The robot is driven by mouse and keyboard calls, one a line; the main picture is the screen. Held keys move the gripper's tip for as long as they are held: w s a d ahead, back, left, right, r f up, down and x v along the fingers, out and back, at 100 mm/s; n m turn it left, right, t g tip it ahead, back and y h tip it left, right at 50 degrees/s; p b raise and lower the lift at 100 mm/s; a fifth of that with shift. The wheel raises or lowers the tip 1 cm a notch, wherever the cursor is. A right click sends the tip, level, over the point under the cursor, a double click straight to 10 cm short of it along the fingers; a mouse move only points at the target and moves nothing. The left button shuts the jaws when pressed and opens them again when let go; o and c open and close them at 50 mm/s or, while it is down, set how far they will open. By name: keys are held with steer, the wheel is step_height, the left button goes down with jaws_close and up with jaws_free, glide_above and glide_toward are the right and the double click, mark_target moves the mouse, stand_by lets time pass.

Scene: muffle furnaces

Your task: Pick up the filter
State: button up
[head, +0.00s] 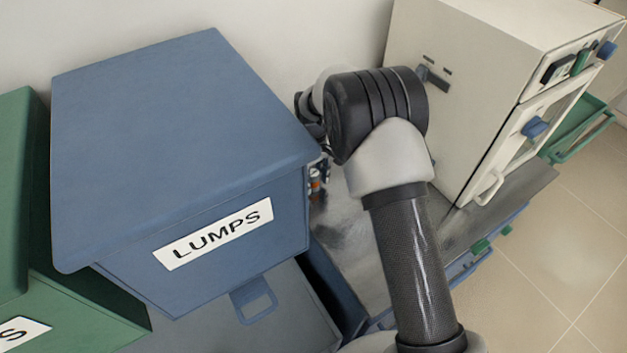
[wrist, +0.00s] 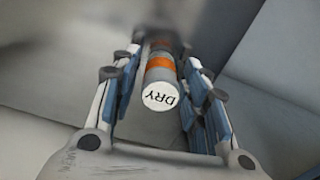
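A round-ended grey cylinder with an orange band and a white end marked DRY (wrist: 160,90) lies between the fingers in the wrist view; it appears to be the filter. A second orange band shows behind it, and I cannot tell whether it belongs to the same piece. My gripper (wrist: 166,80) is open, with its blue-padded fingers on either side of the cylinder and narrow gaps showing. In the head view, my arm and the blue box hide most of the gripper. A small orange-banded piece (head: 315,186) shows in the gap between them.
A large blue box labelled LUMPS (head: 180,150) stands close left of my arm, with a green box (head: 75,300) beyond it. A cream furnace (head: 480,80) stands on the metal bench (head: 350,230) to the right. A pale wall is close behind.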

steer(key=c, duration=0.9)
